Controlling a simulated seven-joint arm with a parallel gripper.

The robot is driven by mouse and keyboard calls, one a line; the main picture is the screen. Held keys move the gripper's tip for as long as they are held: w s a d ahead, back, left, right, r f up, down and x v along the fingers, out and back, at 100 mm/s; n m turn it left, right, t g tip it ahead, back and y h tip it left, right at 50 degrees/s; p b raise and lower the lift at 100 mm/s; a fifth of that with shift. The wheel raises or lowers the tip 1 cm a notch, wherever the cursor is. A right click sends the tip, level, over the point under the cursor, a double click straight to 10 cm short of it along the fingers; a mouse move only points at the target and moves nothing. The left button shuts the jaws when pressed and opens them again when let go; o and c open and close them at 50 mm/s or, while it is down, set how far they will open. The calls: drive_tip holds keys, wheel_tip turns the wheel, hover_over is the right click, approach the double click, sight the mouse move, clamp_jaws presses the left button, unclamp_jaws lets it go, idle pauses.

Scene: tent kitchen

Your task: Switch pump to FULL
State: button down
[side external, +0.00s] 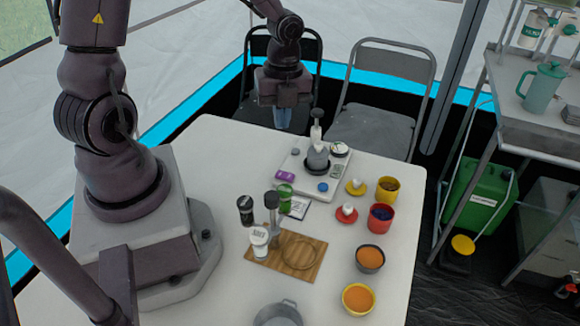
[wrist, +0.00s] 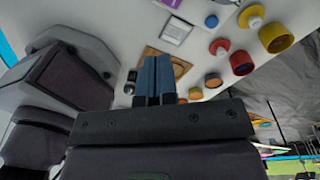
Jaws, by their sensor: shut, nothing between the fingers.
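A white panel (side external: 350,192) lies on the far part of the table. A grey pump-like device (side external: 318,157) with a dark upright top stands on it. A purple label (side external: 285,174), a blue round knob (side external: 323,187) and a round dial-like part (side external: 340,149) are also on the panel. The blue knob also shows at the top of the wrist view (wrist: 211,21). I cannot read any pump markings. My gripper (side external: 284,127) points down near the table's back edge, left of the device and apart from it. Its blue fingers are together and empty in the wrist view (wrist: 155,70).
Yellow (side external: 388,189) and red (side external: 380,218) cups stand right of the panel. Bowls of orange contents (side external: 370,259) are at the front right. A wooden board (side external: 318,263), bottles and jars stand nearer my base. Folding chairs (side external: 372,128) are behind the table.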

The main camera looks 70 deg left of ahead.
sight(289, 176)
drive_tip(key=m, duration=0.2)
drive_tip(key=w+m, duration=0.1)
drive_tip(key=m, duration=0.4)
drive_tip(key=shift+w+t, duration=0.35)
drive_tip(key=shift+t, duration=0.05)
wheel_tip(289, 176, down, 14)
drive_tip(key=shift+d, duration=0.1)
idle(0.4)
drive_tip(key=shift+f, duration=0.15)
drive_tip(key=shift+s, duration=0.1)
